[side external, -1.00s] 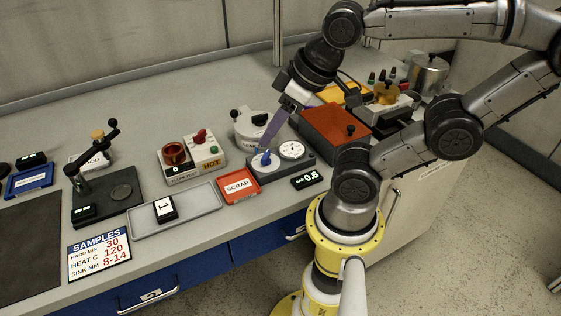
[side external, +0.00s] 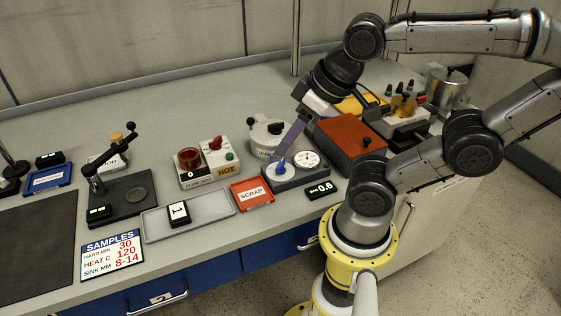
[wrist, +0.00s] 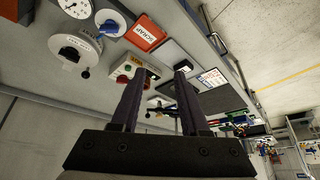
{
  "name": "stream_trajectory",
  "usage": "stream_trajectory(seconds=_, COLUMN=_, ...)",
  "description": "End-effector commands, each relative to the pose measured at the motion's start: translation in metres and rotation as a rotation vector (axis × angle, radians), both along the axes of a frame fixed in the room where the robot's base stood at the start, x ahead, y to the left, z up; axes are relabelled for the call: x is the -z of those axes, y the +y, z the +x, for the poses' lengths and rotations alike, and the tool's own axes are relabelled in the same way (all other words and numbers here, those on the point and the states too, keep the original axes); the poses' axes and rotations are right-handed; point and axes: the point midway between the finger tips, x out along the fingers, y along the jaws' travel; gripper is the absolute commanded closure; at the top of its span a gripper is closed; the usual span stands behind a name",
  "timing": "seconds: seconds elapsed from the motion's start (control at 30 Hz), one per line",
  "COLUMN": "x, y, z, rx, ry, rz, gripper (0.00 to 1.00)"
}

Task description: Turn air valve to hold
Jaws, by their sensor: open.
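The air valve is a blue knob (side external: 281,165) on a white round dial, set in a dark grey block (side external: 301,177) beside a round white gauge (side external: 307,158). The knob also shows at the upper left of the wrist view (wrist: 109,26), off to the left of my fingers. My gripper (side external: 282,155) points down at the knob in the side view, its tips at or just above it; I cannot tell whether they touch. In the wrist view my gripper (wrist: 160,71) has its two fingers apart with nothing held between them. The dial's markings are too small to read.
A small display (side external: 320,189) reads 0.6 in front of the block. A red SCRAP tray (side external: 246,203) lies to the left, and a white lidded pot (side external: 266,131) stands behind. A red-brown box (side external: 350,138) is close on the right.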

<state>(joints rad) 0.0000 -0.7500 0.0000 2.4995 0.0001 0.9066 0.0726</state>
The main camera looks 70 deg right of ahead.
Motion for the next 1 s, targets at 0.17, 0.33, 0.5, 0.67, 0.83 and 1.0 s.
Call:
stream_trajectory(seconds=0.17, x=-0.011, y=-0.003, z=0.008, rx=0.299, ry=0.040, rz=0.142, gripper=0.55)
stream_trajectory(seconds=0.33, x=-0.013, y=-0.032, z=0.037, rx=0.823, ry=0.170, rz=0.289, gripper=0.55)
stream_trajectory(seconds=0.5, x=0.005, y=-0.081, z=0.063, rx=1.289, ry=0.299, rz=0.358, gripper=0.55)
stream_trajectory(seconds=0.67, x=0.025, y=-0.113, z=0.067, rx=1.435, ry=0.376, rz=0.361, gripper=0.55)
stream_trajectory(seconds=0.83, x=0.034, y=-0.121, z=0.063, rx=1.471, ry=0.395, rz=0.363, gripper=0.55)
stream_trajectory(seconds=1.0, x=0.053, y=-0.120, z=0.062, rx=1.470, ry=0.398, rz=0.362, gripper=0.55)
